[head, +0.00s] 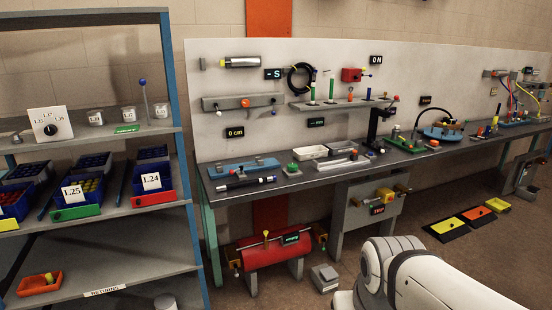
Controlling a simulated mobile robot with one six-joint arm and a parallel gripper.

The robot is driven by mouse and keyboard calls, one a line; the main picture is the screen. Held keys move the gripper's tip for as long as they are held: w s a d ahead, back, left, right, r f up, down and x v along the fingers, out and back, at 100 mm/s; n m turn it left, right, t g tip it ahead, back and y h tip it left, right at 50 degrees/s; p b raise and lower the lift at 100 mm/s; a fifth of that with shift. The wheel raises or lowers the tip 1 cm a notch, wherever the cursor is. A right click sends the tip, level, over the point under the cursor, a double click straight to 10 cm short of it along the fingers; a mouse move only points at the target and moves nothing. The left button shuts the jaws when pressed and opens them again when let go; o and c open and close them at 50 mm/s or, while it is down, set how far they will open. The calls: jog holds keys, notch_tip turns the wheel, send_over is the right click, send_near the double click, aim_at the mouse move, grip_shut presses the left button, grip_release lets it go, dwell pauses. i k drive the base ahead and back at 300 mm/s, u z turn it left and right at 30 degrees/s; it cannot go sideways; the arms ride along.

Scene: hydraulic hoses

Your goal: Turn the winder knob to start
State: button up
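No knob in the head view is clearly marked as the winder knob or with the word start. A black round knob (50,130) sits on a white square plate on the left shelf, with small labels around it. Under the bench, a red drum (275,252) lies between grey stands, with yellow-tipped parts and a small green-lit display (291,239). A grey panel (352,222) right of it carries yellow and orange parts and a dark sign with red letters, too small to read surely. My white arm shows at the bottom right; my gripper is outside the picture.
A long grey bench (290,182) with hoses, tools and fittings runs along the wall. The left shelf rack (110,258) holds labelled bins and an orange tray (40,284). Black mats (460,224) and a grey block (325,277) lie on the brown floor.

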aim_at(292, 167)
jog(key=i, duration=2.75)
jog(key=u, duration=0.15)
